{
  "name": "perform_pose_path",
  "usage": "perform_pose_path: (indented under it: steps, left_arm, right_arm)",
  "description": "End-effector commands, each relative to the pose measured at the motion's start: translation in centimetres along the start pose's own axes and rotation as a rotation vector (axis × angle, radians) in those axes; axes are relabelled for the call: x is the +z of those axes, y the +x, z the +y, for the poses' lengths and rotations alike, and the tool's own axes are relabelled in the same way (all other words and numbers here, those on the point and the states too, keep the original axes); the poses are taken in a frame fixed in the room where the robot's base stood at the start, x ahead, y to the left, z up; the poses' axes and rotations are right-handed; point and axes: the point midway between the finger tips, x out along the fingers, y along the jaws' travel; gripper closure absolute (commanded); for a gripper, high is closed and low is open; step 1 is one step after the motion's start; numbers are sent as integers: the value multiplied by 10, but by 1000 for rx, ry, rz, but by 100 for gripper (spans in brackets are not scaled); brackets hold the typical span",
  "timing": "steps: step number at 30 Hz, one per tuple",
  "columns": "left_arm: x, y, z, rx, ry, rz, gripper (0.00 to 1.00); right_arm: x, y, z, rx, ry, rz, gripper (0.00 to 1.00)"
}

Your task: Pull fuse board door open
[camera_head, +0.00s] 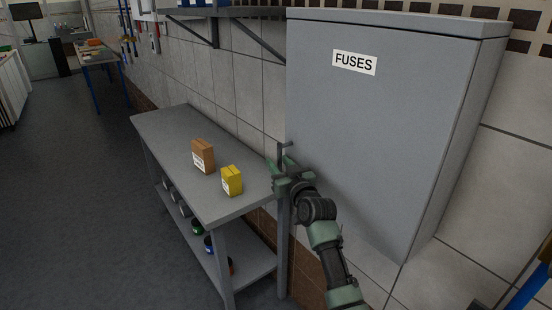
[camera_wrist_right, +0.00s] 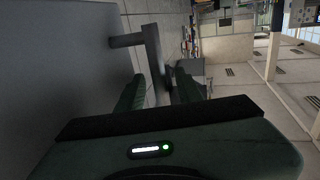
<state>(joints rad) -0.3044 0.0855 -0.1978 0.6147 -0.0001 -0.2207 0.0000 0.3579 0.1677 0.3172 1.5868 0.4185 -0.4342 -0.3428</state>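The grey fuse board (camera_head: 385,120) hangs on the tiled wall, with a white FUSES label (camera_head: 354,63) on its door. The door looks shut. Its small grey handle (camera_head: 283,152) is at the lower left edge of the door; in the right wrist view the handle (camera_wrist_right: 152,50) is a bent bar standing off the door (camera_wrist_right: 60,70). My right gripper (camera_head: 280,170) is at the handle. In the right wrist view its two dark green fingers (camera_wrist_right: 160,88) are apart, with the bar reaching between them. I cannot tell whether they touch it. My left gripper is not in view.
A grey shelf table (camera_head: 165,130) stands left of the board, close to my right gripper, with a brown box (camera_head: 203,156) and a yellow box (camera_head: 232,181) on it. A bracketed wall shelf (camera_head: 205,13) is above. Open floor (camera_head: 70,200) lies to the left.

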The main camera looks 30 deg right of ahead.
Motion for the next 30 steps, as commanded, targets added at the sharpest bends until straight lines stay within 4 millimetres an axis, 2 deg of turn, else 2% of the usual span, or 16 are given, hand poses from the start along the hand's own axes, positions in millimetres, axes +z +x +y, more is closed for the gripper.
perform_pose_path:
  steps: [3,6,15,16,19,20,30]
  left_arm:
    - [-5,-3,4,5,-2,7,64]
    - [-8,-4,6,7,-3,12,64]
    - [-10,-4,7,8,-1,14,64]
    - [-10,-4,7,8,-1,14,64]
    - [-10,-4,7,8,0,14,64]
    - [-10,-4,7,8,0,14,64]
    - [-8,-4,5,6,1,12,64]
  right_arm:
    - [-1,15,0,0,0,0,64]
    - [-1,22,0,0,-1,1,64]
    - [1,24,0,0,-1,0,64]
    - [1,24,0,0,-1,0,70]
    - [1,24,0,0,-1,0,98]
    - [1,24,0,0,-1,0,100]
    - [1,24,0,0,-1,0,100]
